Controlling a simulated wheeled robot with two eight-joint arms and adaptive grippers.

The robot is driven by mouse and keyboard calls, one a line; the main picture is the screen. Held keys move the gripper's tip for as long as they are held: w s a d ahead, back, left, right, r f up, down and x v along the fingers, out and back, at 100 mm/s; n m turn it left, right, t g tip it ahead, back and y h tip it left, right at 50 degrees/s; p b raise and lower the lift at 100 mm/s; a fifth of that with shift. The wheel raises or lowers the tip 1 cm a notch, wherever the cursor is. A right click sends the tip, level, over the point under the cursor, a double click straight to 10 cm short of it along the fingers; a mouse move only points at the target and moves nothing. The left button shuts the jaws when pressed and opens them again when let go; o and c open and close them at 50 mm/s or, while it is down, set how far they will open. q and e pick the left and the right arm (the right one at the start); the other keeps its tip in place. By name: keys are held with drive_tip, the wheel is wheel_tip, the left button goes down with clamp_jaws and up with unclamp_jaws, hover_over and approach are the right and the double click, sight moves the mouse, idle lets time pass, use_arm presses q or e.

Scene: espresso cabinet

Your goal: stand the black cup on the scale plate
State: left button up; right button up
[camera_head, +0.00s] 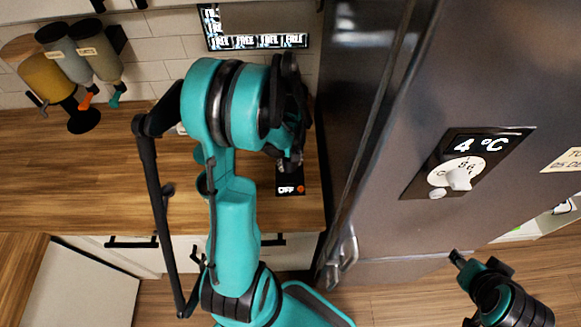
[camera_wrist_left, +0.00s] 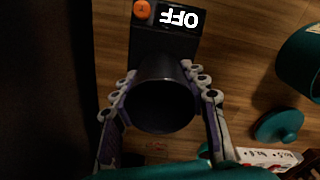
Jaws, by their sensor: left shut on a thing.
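The black cup (camera_wrist_left: 160,98) is between the two fingers of my left gripper (camera_wrist_left: 162,92) in the left wrist view, with its open mouth toward the camera. The fingers are shut on its sides. The dark scale (camera_wrist_left: 148,46), with an orange button and a display reading OFF, lies on the counter just beyond the cup. The cup overlaps its plate in this view, and I cannot tell whether they touch. In the head view the scale's OFF panel (camera_head: 287,188) shows below my left gripper (camera_head: 290,140), whose arm hides the cup. Part of my right arm shows at lower right; its jaws are unclear.
A teal container (camera_wrist_left: 302,62), a teal round piece (camera_wrist_left: 278,126) and a white box (camera_wrist_left: 262,157) are right of the cup. The metal fridge (camera_head: 400,130) stands close to the right of the counter. Wall dispensers (camera_head: 52,80) hang at left. The left counter (camera_head: 70,165) is clear.

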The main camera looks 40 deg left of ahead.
sight(289, 168)
use_arm(q)
wheel_tip(289, 168, down, 2)
drive_tip(key=shift+s+f, duration=0.15)
drive_tip(key=shift+f, duration=0.05)
drive_tip(key=shift+f+b, duration=0.3)
drive_tip(key=shift+f, duration=0.1)
drive_tip(key=shift+f, duration=0.15)
drive_tip(key=o, duration=1.2)
